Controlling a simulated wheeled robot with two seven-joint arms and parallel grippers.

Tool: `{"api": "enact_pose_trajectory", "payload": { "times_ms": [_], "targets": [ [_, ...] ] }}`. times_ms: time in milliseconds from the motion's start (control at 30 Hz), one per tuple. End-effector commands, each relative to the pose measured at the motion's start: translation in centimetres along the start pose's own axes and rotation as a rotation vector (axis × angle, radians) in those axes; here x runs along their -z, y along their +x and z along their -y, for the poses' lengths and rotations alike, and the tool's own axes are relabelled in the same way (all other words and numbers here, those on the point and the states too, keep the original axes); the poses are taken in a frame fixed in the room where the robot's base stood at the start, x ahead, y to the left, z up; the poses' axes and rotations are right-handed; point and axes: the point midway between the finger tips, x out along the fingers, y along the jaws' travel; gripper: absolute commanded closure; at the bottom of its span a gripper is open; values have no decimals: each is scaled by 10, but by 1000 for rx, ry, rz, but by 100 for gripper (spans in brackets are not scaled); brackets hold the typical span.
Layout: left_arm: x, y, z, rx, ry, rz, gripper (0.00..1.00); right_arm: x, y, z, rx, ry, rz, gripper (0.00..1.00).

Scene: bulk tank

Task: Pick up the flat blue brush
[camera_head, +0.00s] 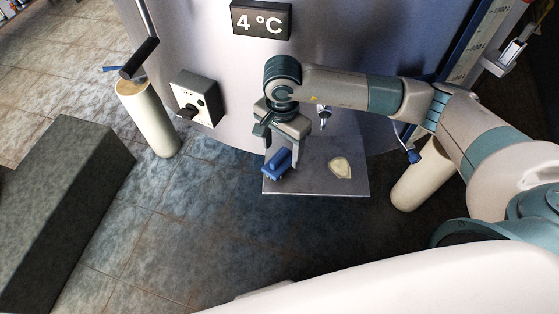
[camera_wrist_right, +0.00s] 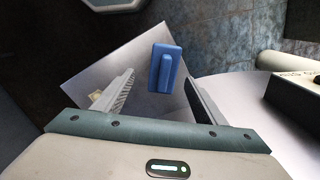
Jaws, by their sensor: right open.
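The flat blue brush (camera_head: 278,164) is on the left part of a grey metal shelf (camera_head: 315,185) at the front of the tank. My right gripper (camera_head: 283,158) is open, pointing down right over the brush. In the right wrist view the brush (camera_wrist_right: 165,68) shows between the two spread fingers (camera_wrist_right: 160,80), with a gap on each side. I cannot tell how far the fingertips are above the shelf. Part of the brush is hidden by the gripper in the head view. My left gripper is not in view.
A cream flat piece (camera_head: 340,167) lies on the shelf right of the brush. The steel tank (camera_head: 220,50) rises behind, with a switch box (camera_head: 197,97) and a cream leg (camera_head: 150,118). A dark block (camera_head: 65,205) stands on the floor at left.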

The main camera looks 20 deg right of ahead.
Motion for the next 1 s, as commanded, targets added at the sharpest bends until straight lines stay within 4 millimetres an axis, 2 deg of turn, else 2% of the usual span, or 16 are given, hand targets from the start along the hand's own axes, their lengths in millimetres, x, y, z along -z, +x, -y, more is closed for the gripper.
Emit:
{"api": "enact_pose_trajectory", "payload": {
  "times_ms": [400, 667, 800, 1000],
  "targets": [
    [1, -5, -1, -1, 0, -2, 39, 0, 3, 1, -1, 1, 0, 35],
    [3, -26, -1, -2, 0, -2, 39, 0, 29, 7, -4, 1, 1, 35],
    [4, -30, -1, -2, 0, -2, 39, 1, 46, 7, -3, 0, 1, 35],
    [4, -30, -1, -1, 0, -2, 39, 1, 53, 8, 0, 0, -1, 35]
  ]
}}
